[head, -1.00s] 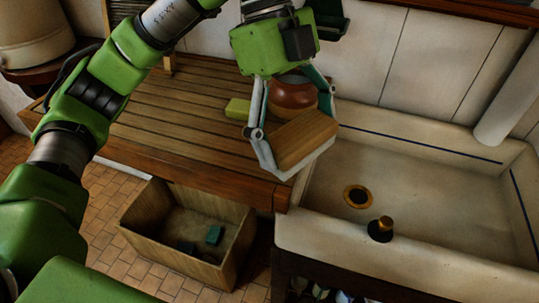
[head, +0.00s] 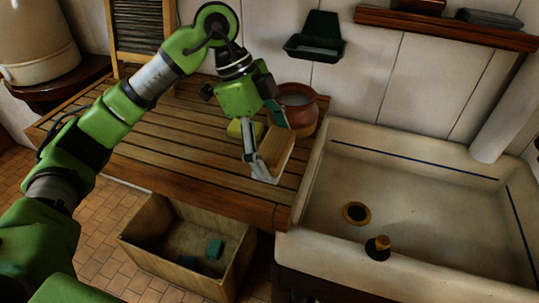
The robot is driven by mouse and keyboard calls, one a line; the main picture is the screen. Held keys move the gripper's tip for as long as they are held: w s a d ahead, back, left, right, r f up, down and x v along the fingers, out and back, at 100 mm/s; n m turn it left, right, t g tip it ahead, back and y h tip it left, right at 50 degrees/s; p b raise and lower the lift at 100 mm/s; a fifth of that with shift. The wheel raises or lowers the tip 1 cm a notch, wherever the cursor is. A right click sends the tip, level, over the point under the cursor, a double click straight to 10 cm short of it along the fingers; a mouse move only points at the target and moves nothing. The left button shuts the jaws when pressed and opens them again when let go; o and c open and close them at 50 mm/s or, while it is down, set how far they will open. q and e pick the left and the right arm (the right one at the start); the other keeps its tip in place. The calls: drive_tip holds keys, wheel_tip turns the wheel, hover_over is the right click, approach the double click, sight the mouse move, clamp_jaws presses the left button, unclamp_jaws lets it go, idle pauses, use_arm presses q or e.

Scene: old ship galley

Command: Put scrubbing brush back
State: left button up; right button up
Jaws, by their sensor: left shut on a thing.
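The scrubbing brush (head: 277,147), a wooden block with a pale underside, is held in my left gripper (head: 264,152). The gripper is shut on it over the right end of the slatted wooden drainboard (head: 160,130). The brush is tilted and overlaps the lower front of a brown clay pot (head: 304,118) in the picture. I cannot tell whether it touches the pot or the board. My right gripper is not in view.
The pale sink (head: 420,225) is at right. A wooden crate (head: 150,247) holding teal pieces stands on the floor.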

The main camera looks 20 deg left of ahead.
use_arm(q)
drive_tip(key=shift+w+a+f, duration=0.3)
drive_tip(key=shift+w+f, duration=0.05)
drive_tip(key=shift+f, duration=0.2)
drive_tip(key=shift+w+a+f, duration=0.3)
drive_tip(key=shift+f, duration=0.2)
drive_tip(key=f+p, duration=0.2)
drive_tip(key=f, duration=0.1)
drive_tip(key=shift+w+a, duration=0.2)
drive_tip(key=shift+f, duration=0.4)
drive_tip(key=o, duration=1.5)
drive_tip(key=shift+c, duration=0.2)
drive_tip(key=b+v, duration=0.3)
drive_tip(key=v, duration=0.9)
